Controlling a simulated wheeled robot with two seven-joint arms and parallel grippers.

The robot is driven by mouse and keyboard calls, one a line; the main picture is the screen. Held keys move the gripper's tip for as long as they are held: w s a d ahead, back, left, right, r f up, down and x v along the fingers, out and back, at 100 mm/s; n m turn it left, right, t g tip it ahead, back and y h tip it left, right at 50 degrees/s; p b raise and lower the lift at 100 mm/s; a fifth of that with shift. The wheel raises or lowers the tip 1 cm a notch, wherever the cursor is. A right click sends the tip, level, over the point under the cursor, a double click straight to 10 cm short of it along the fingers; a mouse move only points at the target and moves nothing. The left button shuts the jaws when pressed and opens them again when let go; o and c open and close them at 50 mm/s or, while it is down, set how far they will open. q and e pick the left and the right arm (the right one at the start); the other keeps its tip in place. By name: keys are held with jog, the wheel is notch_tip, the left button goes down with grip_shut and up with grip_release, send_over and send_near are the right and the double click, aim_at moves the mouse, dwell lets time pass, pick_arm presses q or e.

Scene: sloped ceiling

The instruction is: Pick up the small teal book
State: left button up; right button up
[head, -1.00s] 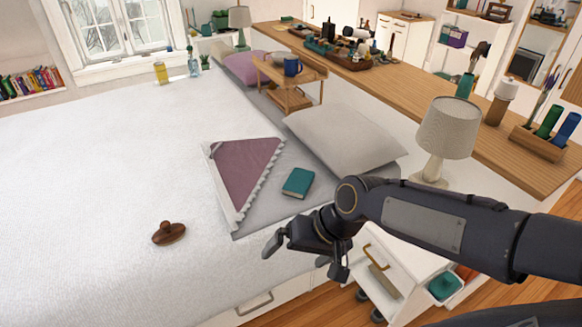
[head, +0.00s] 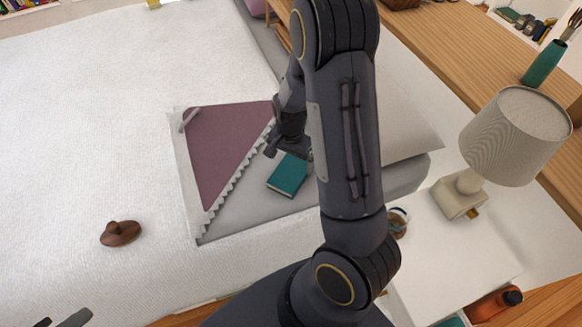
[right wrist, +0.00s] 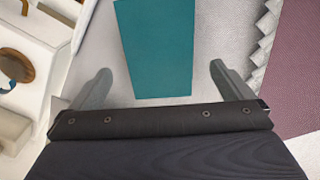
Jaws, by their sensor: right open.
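The small teal book (head: 288,176) lies flat on the grey sheet beside the folded purple blanket, partly covered by my right arm. In the right wrist view the book (right wrist: 155,45) shows ahead of and between the fingers, cut off by the top edge. My right gripper (head: 288,151) is open and empty above the bed, close to the book's far side; its two fingers (right wrist: 160,72) are spread wider than the book. Only dark tips of my left gripper (head: 62,319) show at the bottom left edge of the head view.
The purple blanket (head: 225,150) with a ruffled edge lies left of the book. A brown lidded object (head: 121,233) sits on the white bed. A grey pillow (head: 405,130) is behind my arm. A lamp (head: 515,135) stands on the white nightstand at right.

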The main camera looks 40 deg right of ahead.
aim_at(291, 171)
notch_tip(291, 171, down, 6)
jog(key=shift+r, duration=0.1)
jog(key=c, duration=1.1)
jog(key=shift+o, duration=0.2)
jog(key=shift+r, duration=0.15)
